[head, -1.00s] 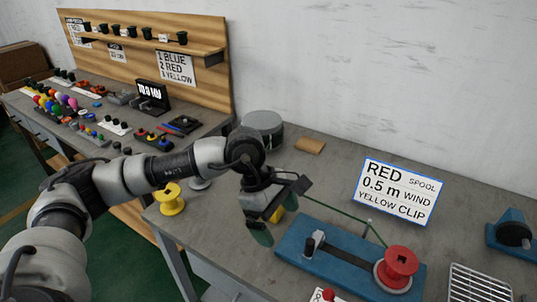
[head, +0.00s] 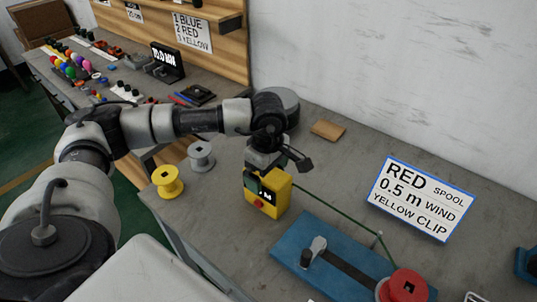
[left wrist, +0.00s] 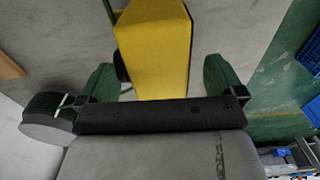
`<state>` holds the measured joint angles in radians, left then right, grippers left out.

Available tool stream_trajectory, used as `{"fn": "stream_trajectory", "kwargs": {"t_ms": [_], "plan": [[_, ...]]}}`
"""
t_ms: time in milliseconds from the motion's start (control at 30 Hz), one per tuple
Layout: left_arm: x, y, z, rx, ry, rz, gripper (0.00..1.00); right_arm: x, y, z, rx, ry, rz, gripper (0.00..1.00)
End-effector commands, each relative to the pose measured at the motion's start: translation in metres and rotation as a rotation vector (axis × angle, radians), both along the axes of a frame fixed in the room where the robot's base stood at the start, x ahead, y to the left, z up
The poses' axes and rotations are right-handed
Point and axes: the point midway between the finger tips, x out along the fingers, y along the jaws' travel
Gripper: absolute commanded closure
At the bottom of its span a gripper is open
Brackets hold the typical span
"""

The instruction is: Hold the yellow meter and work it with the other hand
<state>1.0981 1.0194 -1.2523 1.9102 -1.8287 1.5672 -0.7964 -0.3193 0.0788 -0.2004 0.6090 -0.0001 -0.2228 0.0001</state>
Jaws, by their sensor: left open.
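The yellow meter (head: 270,199) stands on the grey bench in the head view, with a dark display and a red button on its front. My left gripper (head: 273,168) is above it and hides its top. In the left wrist view the yellow meter (left wrist: 154,50) lies between the two green-tipped fingers of my left gripper (left wrist: 160,82). The gripper is open, with a gap to the meter visible on the right side; the left side is closer, and I cannot tell whether it touches. My right gripper is not in view.
A green line runs from beside the meter to the red spool (head: 406,287) on the blue winder (head: 318,252), which has a crank. A yellow spool (head: 168,181) and a grey spool (head: 201,155) stand left. A sign (head: 420,199) reads RED, 0.5 m, yellow clip.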

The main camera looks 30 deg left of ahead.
Motion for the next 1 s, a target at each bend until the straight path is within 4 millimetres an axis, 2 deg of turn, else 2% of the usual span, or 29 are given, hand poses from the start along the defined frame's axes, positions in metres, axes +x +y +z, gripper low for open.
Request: {"fn": "stream_trajectory", "kwargs": {"t_ms": [100, 300, 667, 1000], "plan": [[-0.001, 0.000, -0.019, 0.000, 0.003, 0.001, 0.03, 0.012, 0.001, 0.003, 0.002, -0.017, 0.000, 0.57], [0.000, 0.000, -0.040, -0.001, 0.001, 0.001, 0.03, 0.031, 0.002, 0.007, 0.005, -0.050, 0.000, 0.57], [0.000, 0.000, -0.045, -0.001, 0.000, 0.000, 0.03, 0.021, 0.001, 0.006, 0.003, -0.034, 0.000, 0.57], [0.000, 0.000, -0.045, -0.001, 0.000, 0.000, 0.54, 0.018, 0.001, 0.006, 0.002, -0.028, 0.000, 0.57]]}}
